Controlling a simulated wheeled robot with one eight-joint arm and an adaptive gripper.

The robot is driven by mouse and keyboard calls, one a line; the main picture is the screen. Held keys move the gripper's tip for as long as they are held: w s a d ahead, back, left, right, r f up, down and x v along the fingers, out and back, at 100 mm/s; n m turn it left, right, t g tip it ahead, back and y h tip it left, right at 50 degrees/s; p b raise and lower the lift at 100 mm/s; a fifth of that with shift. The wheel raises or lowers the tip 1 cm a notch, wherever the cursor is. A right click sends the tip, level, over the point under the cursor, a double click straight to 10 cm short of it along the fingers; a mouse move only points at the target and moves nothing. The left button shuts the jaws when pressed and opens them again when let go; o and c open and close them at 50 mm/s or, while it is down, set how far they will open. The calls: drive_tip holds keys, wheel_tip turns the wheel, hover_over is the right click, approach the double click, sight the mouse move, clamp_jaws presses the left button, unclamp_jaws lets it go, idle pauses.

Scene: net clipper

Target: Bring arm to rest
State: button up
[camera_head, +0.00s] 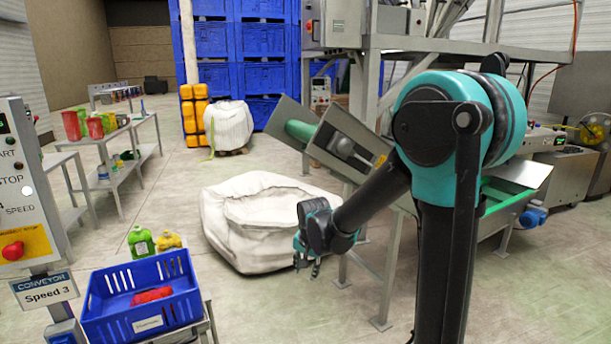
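My arm, teal and dark grey, rises at the right of the head view and bends down toward the middle. My gripper (307,262) hangs at its end, fingers pointing down, in front of the large white bulk bag. It looks empty, with a gap between its fingers, but it is small in the picture. No object touches its fingertips as far as I can see.
A blue crate (183,278) with a red item (151,296) stands at lower left, beside a conveyor control panel (22,190). The open white bag (250,205) is behind my gripper. A conveyor frame (385,275) stands close to my arm.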

drive_tip(key=s+d+f+n, duration=0.1)
drive_tip(key=s+d+n, duration=0.1)
drive_tip(key=s+d, duration=0.7)
drive_tip(key=s+d+f+n+t+h, duration=0.1)
drive_tip(key=s+d+n, duration=0.1)
drive_tip(key=s+d, duration=0.7)
drive_tip(key=shift+s+d+f+n, duration=0.25)
drive_tip(key=shift+s+d+n, duration=0.15)
drive_tip(key=shift+d, duration=0.1)
